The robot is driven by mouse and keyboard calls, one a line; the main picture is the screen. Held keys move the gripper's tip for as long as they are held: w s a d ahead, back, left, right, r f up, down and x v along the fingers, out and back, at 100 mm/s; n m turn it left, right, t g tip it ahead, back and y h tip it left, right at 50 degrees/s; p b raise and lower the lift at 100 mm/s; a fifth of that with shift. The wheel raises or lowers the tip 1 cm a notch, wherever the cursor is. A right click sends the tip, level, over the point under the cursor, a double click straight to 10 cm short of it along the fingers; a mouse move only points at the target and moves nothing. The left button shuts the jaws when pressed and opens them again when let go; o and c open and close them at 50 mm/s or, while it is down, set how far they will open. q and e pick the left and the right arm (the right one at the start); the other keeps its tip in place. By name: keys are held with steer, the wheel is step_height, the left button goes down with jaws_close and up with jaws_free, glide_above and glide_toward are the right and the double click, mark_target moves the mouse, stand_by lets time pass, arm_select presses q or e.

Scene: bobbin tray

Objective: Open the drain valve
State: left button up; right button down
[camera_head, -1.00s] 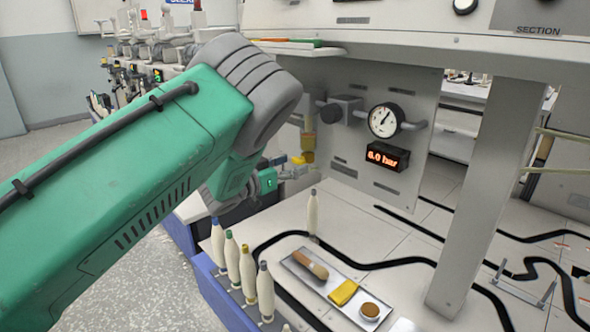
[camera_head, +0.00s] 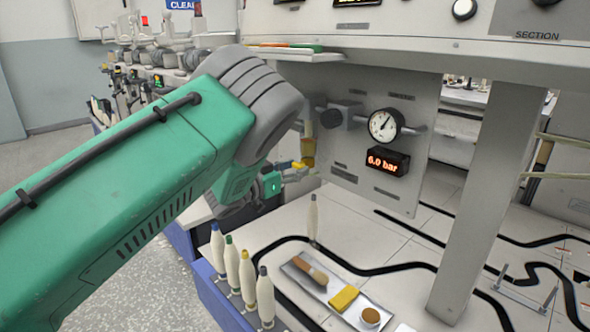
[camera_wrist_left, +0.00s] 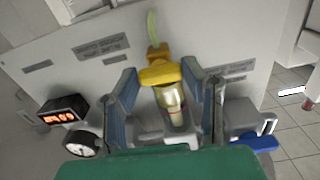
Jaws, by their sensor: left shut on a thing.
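The yellow drain valve (camera_wrist_left: 160,73) sits under the clear filter bowl (camera_wrist_left: 170,97) in the left wrist view, with a pale green tube coming from it. In the head view the valve (camera_head: 299,165) shows small below the amber-coloured bowl (camera_head: 308,150). My left gripper (camera_wrist_left: 158,82) has one finger on each side of the valve and is shut on it. In the head view the gripper (camera_head: 292,174) is mostly behind my green arm. I cannot tell the valve's turn position. My right gripper is not in view.
A round gauge (camera_head: 384,125) and a display (camera_head: 387,162) reading 6.0 bar are on the panel. Several bobbins (camera_head: 248,272) stand along the near left edge. A tray (camera_head: 298,268) holds a brush, a yellow cloth and a small dish. A post (camera_head: 478,200) stands at right.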

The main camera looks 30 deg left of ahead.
arm_select(q)
steer(key=m, duration=0.1)
steer(key=m+p, duration=0.1)
steer(key=shift+r+m, duration=0.25)
steer(key=shift+m, duration=0.05)
steer(key=m+p, duration=0.1)
steer(key=m, duration=0.1)
steer(key=shift+m, duration=0.4)
steer(key=m, duration=0.5)
steer(key=shift+f, duration=0.15)
steer(key=m, duration=0.6)
steer(key=shift+d+f, duration=0.1)
steer(key=shift+f, duration=0.1)
steer(key=shift+m, duration=0.5)
steer(key=shift+d+f, duration=0.1)
steer(key=shift+f, duration=0.1)
steer(key=o, duration=1.2)
steer(key=shift+c, duration=0.2)
steer(key=shift+r, duration=0.1)
